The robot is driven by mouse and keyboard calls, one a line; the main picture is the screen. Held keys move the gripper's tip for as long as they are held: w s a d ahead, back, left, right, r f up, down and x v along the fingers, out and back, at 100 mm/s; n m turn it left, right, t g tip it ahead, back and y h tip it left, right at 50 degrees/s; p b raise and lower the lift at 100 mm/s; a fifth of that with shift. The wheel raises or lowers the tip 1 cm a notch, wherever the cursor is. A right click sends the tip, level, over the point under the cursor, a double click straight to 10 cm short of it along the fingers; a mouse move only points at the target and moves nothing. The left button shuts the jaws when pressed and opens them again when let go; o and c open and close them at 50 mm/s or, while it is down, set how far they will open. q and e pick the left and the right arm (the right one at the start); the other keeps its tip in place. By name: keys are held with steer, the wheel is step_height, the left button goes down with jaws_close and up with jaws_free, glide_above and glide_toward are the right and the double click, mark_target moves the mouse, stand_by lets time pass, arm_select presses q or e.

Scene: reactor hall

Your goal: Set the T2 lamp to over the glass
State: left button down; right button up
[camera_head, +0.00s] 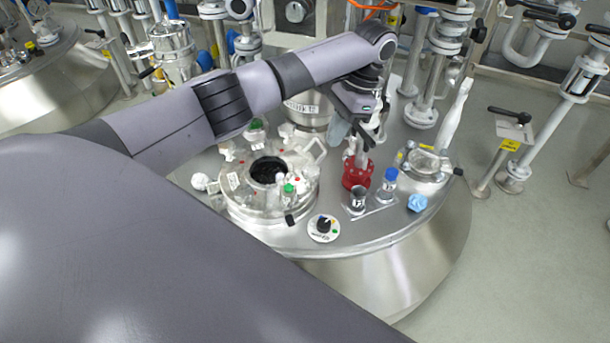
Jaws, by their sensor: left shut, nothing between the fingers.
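My left arm reaches across the vessel top from the left. My left gripper (374,143) points down, shut and empty, just above a red flanged fitting (357,174) with a pale stem. Close beside the gripper hangs a grey-green rounded piece (339,129); I cannot tell whether it is part of a lamp. To the right is a round metal port (425,168) with a glassy top and a yellow tag. A dark round opening (268,170) sits in the large lid at the left. I cannot read a T2 label, so I cannot tell which part is the lamp. My right gripper is out of view.
A black-and-white dial knob (323,228) is at the front edge of the steel top (300,240). A dark-topped beaker (357,200), a blue-capped bottle (388,183) and a blue crumpled item (417,203) stand nearby. A white upright piece (455,115) and pipes rise behind.

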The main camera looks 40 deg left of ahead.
mark_target(286, 189)
arm_select(q)
steer(key=shift+f, duration=0.1)
steer(key=s+a+f, duration=0.1)
steer(key=s+f, duration=0.2)
steer(key=f, duration=0.2)
steer(key=s+a+f+b, duration=0.1)
steer(key=s+a+f, duration=0.1)
steer(key=f, duration=0.3)
steer(key=shift+s+a+b, duration=0.3)
steer(key=shift+s, duration=0.2)
